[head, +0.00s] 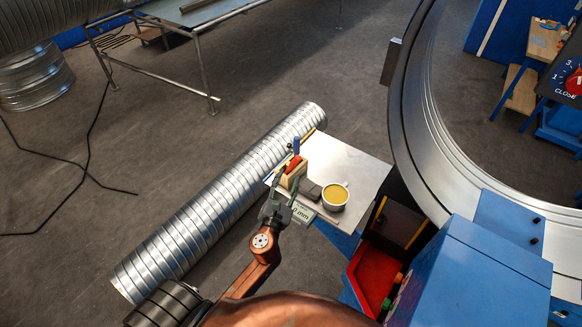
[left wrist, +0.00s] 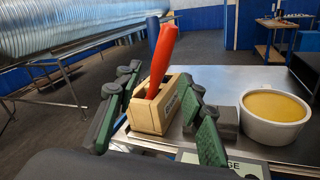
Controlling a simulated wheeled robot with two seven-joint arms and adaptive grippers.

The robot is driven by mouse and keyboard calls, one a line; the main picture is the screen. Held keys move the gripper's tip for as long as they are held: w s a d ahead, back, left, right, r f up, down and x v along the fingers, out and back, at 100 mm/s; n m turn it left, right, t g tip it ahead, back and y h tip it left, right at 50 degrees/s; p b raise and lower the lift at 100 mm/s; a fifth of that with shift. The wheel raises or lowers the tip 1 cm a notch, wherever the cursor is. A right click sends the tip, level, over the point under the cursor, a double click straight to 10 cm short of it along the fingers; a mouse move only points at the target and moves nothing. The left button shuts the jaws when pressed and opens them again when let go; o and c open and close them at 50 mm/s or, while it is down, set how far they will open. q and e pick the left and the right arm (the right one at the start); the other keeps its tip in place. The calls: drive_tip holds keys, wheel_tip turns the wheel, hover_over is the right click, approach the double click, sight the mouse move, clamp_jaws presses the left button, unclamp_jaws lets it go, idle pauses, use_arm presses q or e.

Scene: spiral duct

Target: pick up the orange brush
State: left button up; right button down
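The orange brush (head: 295,162) stands in a small wooden box (head: 292,176) at the left edge of a metal table. In the left wrist view the brush's orange handle (left wrist: 162,62) leans a little to the right; its lower end is hidden in the wooden box (left wrist: 150,116). My left gripper (head: 284,188) is open and empty, at the near side of the box. In the left wrist view its two dark green fingers (left wrist: 160,108) appear on either side of the box and brush; I cannot tell whether they touch the box. My right gripper is not in view.
A blue upright item (left wrist: 152,30) stands behind the brush. A cup of yellow contents (head: 335,196) and a dark block (head: 308,190) sit right of the box on the metal table (head: 355,165). A long spiral duct (head: 215,205) lies to the left.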

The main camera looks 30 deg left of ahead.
sight(292, 167)
use_arm(q)
drive_tip(key=x, duration=0.7)
drive_tip(key=shift+w+a+f+p, duration=0.1)
drive_tip(key=shift+w+f+p, duration=0.15)
drive_tip(key=shift+p, duration=0.15)
drive_tip(key=shift+c, duration=0.4)
clamp_jaws()
